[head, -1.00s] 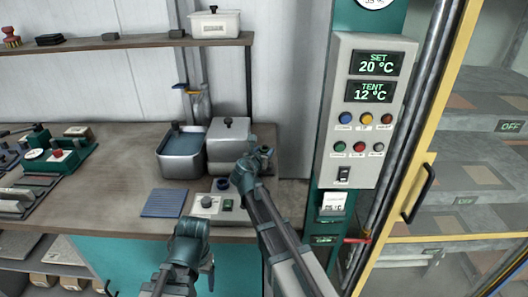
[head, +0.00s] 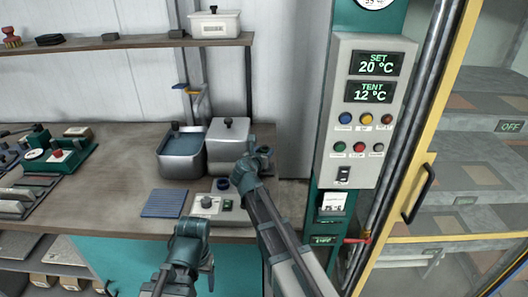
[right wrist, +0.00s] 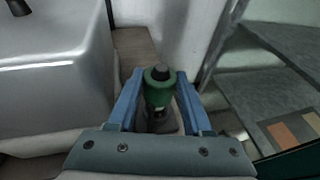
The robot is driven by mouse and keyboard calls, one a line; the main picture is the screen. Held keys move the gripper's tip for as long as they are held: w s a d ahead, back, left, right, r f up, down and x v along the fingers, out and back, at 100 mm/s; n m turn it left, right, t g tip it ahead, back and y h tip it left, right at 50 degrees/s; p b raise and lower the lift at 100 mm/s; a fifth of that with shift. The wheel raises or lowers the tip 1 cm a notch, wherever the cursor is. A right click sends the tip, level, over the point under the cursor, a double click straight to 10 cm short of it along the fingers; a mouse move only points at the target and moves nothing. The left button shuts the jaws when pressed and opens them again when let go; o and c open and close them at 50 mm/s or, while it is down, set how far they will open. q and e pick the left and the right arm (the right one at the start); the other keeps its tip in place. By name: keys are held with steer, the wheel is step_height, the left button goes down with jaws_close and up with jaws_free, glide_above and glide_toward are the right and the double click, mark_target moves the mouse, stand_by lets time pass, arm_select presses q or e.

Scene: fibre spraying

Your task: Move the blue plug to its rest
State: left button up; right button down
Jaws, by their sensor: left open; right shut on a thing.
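My right gripper (head: 258,160) is beside the grey lidded box at the back of the bench. In the right wrist view its two blue fingers (right wrist: 158,108) are closed around an upright thing with a green collar and dark top (right wrist: 160,85). The collar looks green, not blue, and its lower part is partly hidden. I cannot make out a blue plug for certain. A dark blue ring (head: 223,183) sits on the bench behind the small control box. My left gripper (head: 207,272) hangs open in front of the bench edge, its fingers hardly visible.
A grey lidded box (head: 229,145) and an open basin of liquid (head: 182,160) stand left of my right gripper. A control box (head: 207,206) and blue ribbed mat (head: 164,203) lie in front. The control panel (head: 340,140) is to the right. The bench's left-middle is clear.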

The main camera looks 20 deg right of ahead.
steer(key=shift+f+b, duration=1.55)
steer(key=shift+f, duration=0.05)
steer(key=shift+c, duration=1.2)
jaws_free()
steer(key=shift+s+r, duration=0.1)
steer(key=p+v, duration=0.3)
steer(key=v, duration=0.9)
steer(key=shift+r+p, duration=0.15)
steer(key=shift+p, duration=0.25)
steer(key=shift+v, duration=0.75)
steer(key=shift+a, duration=0.1)
